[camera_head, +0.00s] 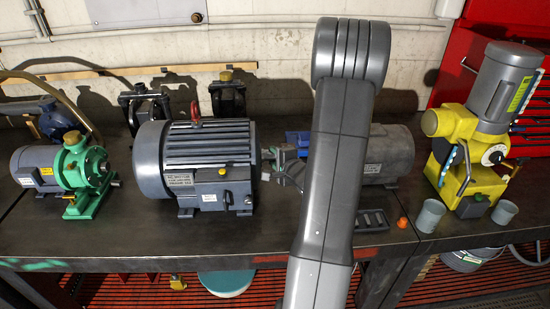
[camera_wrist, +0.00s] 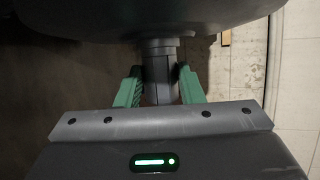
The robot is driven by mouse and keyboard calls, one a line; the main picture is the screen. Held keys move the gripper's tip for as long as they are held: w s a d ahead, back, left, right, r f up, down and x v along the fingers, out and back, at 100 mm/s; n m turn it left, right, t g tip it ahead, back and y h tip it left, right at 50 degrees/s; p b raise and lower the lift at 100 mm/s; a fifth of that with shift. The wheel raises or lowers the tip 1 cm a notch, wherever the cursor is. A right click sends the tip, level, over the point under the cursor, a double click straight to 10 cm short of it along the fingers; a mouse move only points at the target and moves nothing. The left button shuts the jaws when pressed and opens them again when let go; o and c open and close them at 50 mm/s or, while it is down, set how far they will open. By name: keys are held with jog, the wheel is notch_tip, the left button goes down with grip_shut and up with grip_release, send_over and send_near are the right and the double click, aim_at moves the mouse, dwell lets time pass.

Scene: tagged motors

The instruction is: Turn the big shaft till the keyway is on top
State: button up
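The big grey-blue motor (camera_head: 208,158) stands on the bench left of my arm in the head view, with a ribbed body and a yellow cap on its terminal box. In the wrist view its grey shaft (camera_wrist: 163,78) comes out of the dark motor face (camera_wrist: 100,22). My gripper (camera_wrist: 162,80) has its green fingers on both sides of that shaft, one left and one right, very close to it. I cannot tell whether they touch it. The keyway is not clear. In the head view the shaft end is largely hidden at my gripper.
A green pump with a small motor (camera_head: 85,172) stands at the left. A grey motor (camera_head: 388,157) is partly behind my arm. A yellow machine (camera_head: 465,160) and grey cups (camera_head: 430,215) are at the right. An orange cap (camera_head: 403,223) lies near the bench's front edge.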

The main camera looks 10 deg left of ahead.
jog(key=shift+c, duration=0.6)
jog(key=shift+r+p, duration=0.15)
jog(key=shift+p, duration=0.2)
jog(key=shift+w+r+m+g+h+p, duration=0.15)
jog(key=shift+m+g+h+p, duration=0.2)
jog(key=shift+g+p, duration=0.2)
jog(key=shift+w+a+r+m+g+h+p, duration=0.15)
jog(key=shift+g+h+p, duration=0.2)
jog(key=shift+g, duration=0.4)
jog(key=shift+s+d+r+m+g+h+p, duration=0.1)
jog(key=shift+g+h, duration=0.3)
jog(key=shift+g, duration=0.3)
jog(key=shift+w+a+r+m+g+h, duration=0.1)
jog(key=shift+w+m+g+h, duration=0.15)
jog(key=shift+g, duration=0.5)
jog(key=shift+w+r+m+g+h, duration=0.15)
jog(key=shift+g+h, duration=0.2)
jog(key=shift+g, duration=0.45)
jog(key=shift+w+a+f+m+g+h, duration=0.1)
jog(key=shift+m+g+h, duration=0.15)
jog(key=shift+g, duration=0.5)
jog(key=shift+w+r+m+g+h, duration=0.15)
jog(key=shift+g+h, duration=0.1)
jog(key=shift+g, duration=0.35)
jog(key=shift+w+f+m+g+h, duration=0.1)
jog(key=shift+g+h, duration=0.1)
jog(key=shift+g, duration=0.4)
jog(key=shift+s, duration=0.1)
